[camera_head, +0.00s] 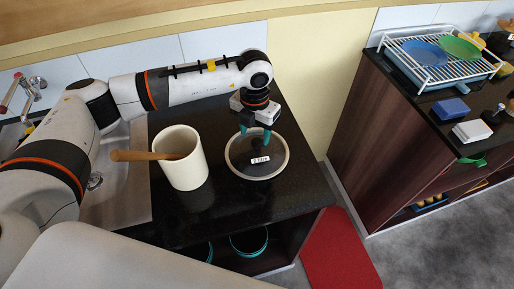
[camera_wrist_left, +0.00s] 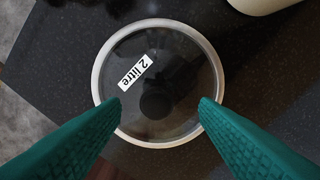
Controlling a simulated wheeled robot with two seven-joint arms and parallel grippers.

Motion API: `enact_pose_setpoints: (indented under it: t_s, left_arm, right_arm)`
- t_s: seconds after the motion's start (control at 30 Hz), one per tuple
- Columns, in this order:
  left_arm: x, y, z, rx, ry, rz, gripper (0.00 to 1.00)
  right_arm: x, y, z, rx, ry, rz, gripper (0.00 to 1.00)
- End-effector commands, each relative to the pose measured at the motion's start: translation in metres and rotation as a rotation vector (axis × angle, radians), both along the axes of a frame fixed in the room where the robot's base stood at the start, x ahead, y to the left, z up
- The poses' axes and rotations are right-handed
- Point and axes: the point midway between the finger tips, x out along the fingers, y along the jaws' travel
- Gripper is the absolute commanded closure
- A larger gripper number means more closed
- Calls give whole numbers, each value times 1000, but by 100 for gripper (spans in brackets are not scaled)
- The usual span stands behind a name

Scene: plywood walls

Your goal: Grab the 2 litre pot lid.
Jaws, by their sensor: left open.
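The 2 litre pot lid (camera_head: 257,168) lies flat on the black counter. It is round, with dark glass, a pale rim and a white label reading "2 litre". It also shows in the left wrist view (camera_wrist_left: 185,70), with a dark round knob (camera_wrist_left: 156,103) near its middle. My left gripper (camera_head: 255,139) has teal fingers and hangs over the lid's far part. In the left wrist view the open fingers (camera_wrist_left: 160,102) stand apart on both sides of the knob, with nothing between them gripped. My right gripper is not in view.
A cream pot (camera_head: 185,168) with a wooden handle sticking out stands left of the lid. The black counter (camera_head: 290,195) is clear at the lid's right, up to its edge. A sink (camera_head: 125,185) lies left. Another counter with a dish rack (camera_head: 440,60) stands at the right.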

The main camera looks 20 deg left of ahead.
Motion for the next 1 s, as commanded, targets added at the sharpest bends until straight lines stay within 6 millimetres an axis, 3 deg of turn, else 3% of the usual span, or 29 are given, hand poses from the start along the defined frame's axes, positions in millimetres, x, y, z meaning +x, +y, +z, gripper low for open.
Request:
enact_pose_setpoints:
  t_s: [0.17, 0.3, 0.6, 0.93, 1.0]
  left_arm:
    - [3, -4, -22, 2, 7, 1, 45]
    - [4, -4, -42, 0, 4, 1, 45]
    - [4, -4, -50, 0, 1, 0, 45]
    - [4, -4, -49, 0, 2, 0, 97]
    - [4, -4, -49, -1, 1, 0, 100]
  right_arm:
    - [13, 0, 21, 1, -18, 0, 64]
    - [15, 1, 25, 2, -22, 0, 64]
    - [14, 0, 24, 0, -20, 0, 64]
    - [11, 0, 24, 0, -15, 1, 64]
    - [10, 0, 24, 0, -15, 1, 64]
